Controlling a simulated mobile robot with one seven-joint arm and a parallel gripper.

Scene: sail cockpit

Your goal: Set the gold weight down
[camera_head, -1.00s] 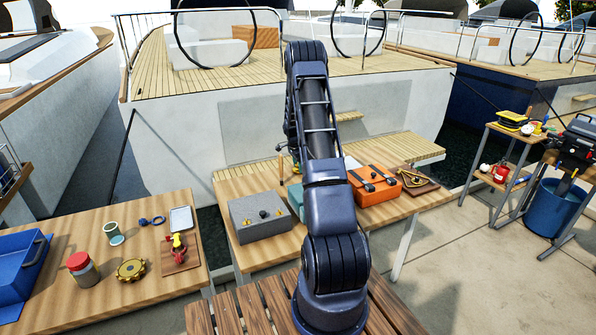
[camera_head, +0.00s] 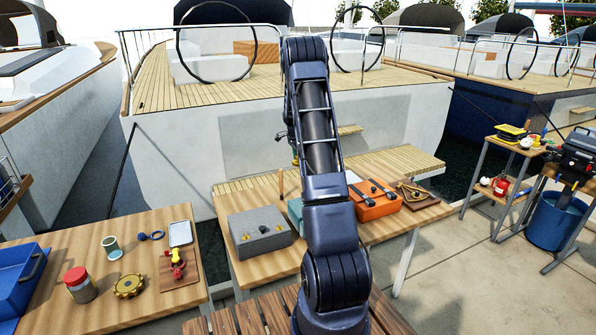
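My arm rises through the middle of the view and hides most of my gripper (camera_head: 293,150). Only a small dark and greenish part with a yellowish speck shows left of the arm, above the wooden step. Its fingers cannot be made out. I cannot clearly identify the gold weight; whether it is in my gripper is hidden. A grey block (camera_head: 258,243) on the middle table has small gold knobs and a dark knob on top. A gold toothed disc (camera_head: 129,285) lies on the left table.
An orange case (camera_head: 375,207) and a wooden plate with a brass instrument (camera_head: 412,192) stand right on the middle table (camera_head: 254,271). The left table holds a blue bin (camera_head: 18,275), a red-lidded jar (camera_head: 80,286) and a board (camera_head: 178,276). A boat hull stands behind.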

